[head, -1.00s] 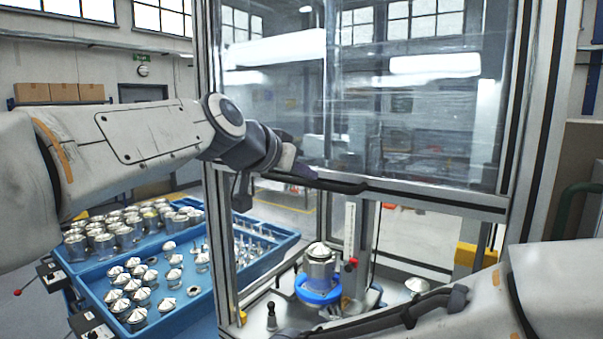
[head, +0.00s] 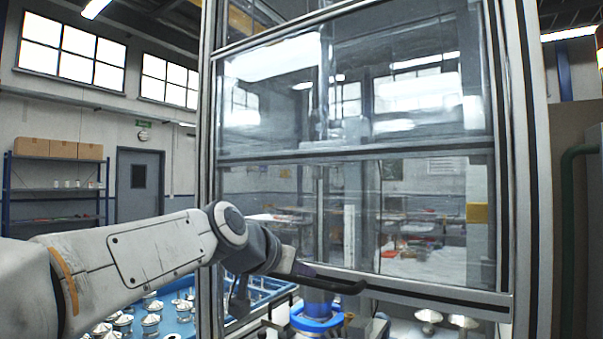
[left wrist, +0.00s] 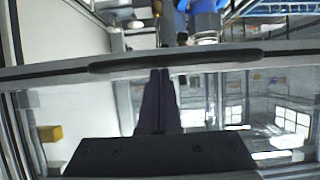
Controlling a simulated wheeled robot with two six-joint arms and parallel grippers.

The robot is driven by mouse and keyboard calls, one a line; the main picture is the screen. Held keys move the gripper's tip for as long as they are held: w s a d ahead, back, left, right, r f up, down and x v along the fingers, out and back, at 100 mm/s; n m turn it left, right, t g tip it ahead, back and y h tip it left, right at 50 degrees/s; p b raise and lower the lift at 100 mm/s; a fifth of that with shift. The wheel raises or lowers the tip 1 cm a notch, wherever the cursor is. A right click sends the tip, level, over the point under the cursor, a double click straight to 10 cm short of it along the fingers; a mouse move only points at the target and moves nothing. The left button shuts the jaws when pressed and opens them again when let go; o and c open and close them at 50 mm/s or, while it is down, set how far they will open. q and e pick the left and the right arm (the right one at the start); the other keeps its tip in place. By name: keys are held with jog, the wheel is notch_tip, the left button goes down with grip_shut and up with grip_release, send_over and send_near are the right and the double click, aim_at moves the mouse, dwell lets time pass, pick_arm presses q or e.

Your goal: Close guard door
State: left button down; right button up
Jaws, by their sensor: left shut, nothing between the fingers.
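The guard door is a clear panel in a grey metal frame (head: 430,292). It hangs partly lowered in the machine's opening, with a gap below its bottom rail. A black bar handle (head: 335,286) runs along that rail; it also shows in the left wrist view (left wrist: 200,60). My left gripper (head: 298,270) is shut and empty, its dark fingers at the handle's upper side. In the left wrist view the closed fingers (left wrist: 159,75) end at the handle's edge; whether they touch it I cannot tell. My right gripper is out of view.
A blue ring fixture (head: 317,320) stands inside, just below the rail in the head view. Metal posts (head: 208,150) flank the door. Blue trays with several metal parts (head: 150,322) lie at lower left. A shelf with cardboard boxes (head: 48,148) stands behind.

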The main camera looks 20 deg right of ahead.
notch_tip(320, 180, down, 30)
jog(key=b, duration=2.8)
